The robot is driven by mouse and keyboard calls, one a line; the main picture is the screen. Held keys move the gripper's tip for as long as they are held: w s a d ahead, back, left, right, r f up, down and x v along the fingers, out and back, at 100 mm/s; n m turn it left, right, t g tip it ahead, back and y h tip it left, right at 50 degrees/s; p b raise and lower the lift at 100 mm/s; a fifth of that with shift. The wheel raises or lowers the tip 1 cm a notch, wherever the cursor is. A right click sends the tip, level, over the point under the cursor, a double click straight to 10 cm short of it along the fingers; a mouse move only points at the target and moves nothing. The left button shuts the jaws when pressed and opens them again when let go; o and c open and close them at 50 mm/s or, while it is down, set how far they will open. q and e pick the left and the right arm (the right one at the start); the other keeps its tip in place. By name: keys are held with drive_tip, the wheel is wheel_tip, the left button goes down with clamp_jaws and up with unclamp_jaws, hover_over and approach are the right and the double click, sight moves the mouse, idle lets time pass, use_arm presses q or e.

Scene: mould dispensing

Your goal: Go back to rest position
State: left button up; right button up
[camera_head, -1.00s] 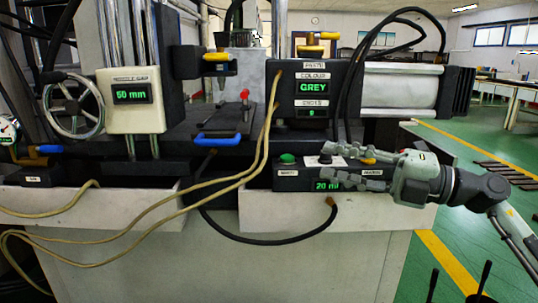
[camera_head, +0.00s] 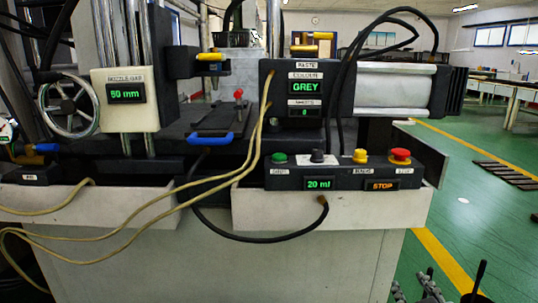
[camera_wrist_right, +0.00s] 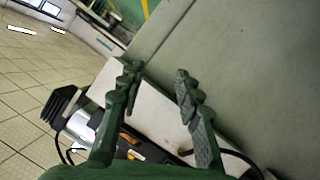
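My right gripper shows at the bottom right edge of the head view (camera_head: 425,288), low beside the machine and away from the control panel. In the right wrist view its two fingers stand apart with nothing between them (camera_wrist_right: 158,76). My left gripper is not in view. The control panel (camera_head: 340,180) has a green button (camera_head: 279,158), a black knob (camera_head: 318,156), a yellow button (camera_head: 360,156) and a red button (camera_head: 400,155). Its displays read 20 ml (camera_head: 318,183) and STOP (camera_head: 382,185).
The dispensing machine fills the left and middle, with a handwheel (camera_head: 68,107), a 50 mm display (camera_head: 126,93), a GREY display (camera_head: 306,88) and a blue-handled plate (camera_head: 211,139). Hoses (camera_head: 180,205) hang in front. Green floor (camera_head: 480,225) at the right is open.

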drive_tip(key=s+a+f+m+g+y, duration=0.1)
drive_tip(key=s+f+g, duration=0.5)
drive_tip(key=s, duration=0.4)
drive_tip(key=s+a+f+g, duration=0.2)
drive_tip(key=s+f+g, duration=0.1)
drive_tip(key=s+f, duration=0.55)
use_arm(q)
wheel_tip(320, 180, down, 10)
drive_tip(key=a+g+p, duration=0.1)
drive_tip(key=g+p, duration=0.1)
drive_tip(key=p, duration=0.3)
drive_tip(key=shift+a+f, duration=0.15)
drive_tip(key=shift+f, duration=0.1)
use_arm(e)
wheel_tip(320, 180, down, 10)
drive_tip(key=s+d+g, duration=0.1)
drive_tip(key=g, duration=0.1)
drive_tip(key=shift+s+d+f+m, duration=0.2)
drive_tip(key=shift+d+m, duration=0.1)
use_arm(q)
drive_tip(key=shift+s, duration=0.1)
